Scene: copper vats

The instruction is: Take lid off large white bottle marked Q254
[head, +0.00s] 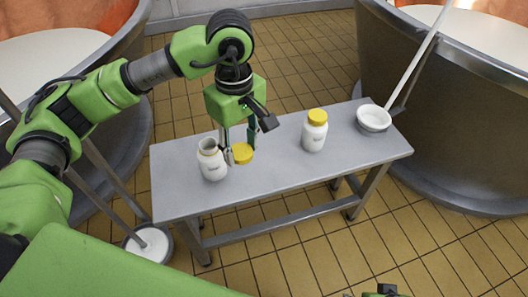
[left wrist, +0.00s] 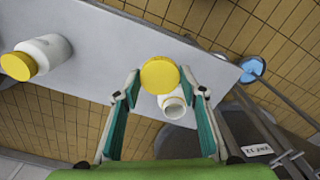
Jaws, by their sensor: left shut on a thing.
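My left gripper (head: 238,152) is shut on a round yellow lid (head: 243,154), which also shows between the fingertips in the left wrist view (left wrist: 160,73). An open white bottle (head: 212,166) stands upright on the grey bench, just left of the lid in the head view. Its bare mouth shows behind the lid in the left wrist view (left wrist: 176,108). A second white bottle (head: 314,138) with its yellow lid on stands to the right. Both bottles bear small dark labels that I cannot read. At the bottom edge, a dark part of my right arm (head: 384,290) barely shows.
The grey metal bench (head: 270,178) has clear room between the bottles. A white bowl-like vessel (head: 373,118) with a long pole stands at its right end. Large vats flank the bench. A bucket (head: 148,243) stands on the tiled floor at lower left.

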